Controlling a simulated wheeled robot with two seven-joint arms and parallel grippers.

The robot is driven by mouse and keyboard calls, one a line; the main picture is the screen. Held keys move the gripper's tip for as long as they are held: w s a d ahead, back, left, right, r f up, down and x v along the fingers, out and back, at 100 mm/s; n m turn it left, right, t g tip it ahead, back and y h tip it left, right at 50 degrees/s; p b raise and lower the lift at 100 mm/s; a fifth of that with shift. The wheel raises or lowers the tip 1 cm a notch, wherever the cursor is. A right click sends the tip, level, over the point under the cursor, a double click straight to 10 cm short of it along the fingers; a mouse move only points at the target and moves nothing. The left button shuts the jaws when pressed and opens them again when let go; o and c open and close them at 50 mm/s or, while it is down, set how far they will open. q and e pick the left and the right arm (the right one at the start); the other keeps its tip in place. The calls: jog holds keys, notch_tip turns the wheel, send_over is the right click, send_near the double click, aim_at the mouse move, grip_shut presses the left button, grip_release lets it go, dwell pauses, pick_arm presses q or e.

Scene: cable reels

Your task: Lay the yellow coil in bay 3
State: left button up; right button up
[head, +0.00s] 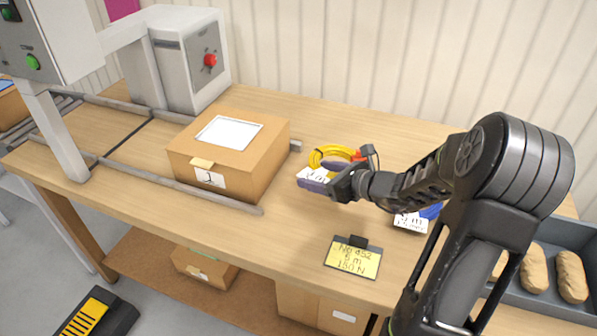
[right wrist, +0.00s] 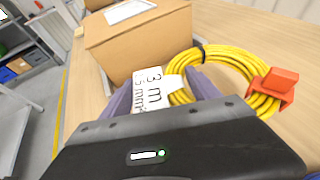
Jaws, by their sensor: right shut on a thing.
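The yellow coil (head: 322,155) is a looped cable with a black tie and a red-orange connector. It also shows large in the right wrist view (right wrist: 225,54), with a white tag (right wrist: 157,90) reading "3 m". My right gripper (head: 327,180) is shut on the coil at its tagged side, with purple fingers on both sides. The coil is over the table just right of the cardboard box; I cannot tell whether it touches the tabletop. No bay marked 3 can be made out. My left gripper is not in view.
A closed cardboard box (head: 228,158) sits between grey rails on the wooden table (head: 290,232). A yellow card (head: 352,261) and a blue item (head: 432,211) with a white tag lie nearer. A grey tray (head: 545,303) holds brown lumps. A machine with a red button (head: 210,60) stands behind.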

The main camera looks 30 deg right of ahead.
jog(key=s+d, duration=0.4)
jog(key=s, duration=0.1)
jog(key=s+d+b, duration=0.1)
jog(key=s+d, duration=0.1)
jog(key=s, duration=0.1)
jog(key=shift+s, duration=0.25)
jog(key=shift+s+d, duration=0.3)
jog(key=shift+s, duration=0.2)
jog(key=shift+r, duration=0.15)
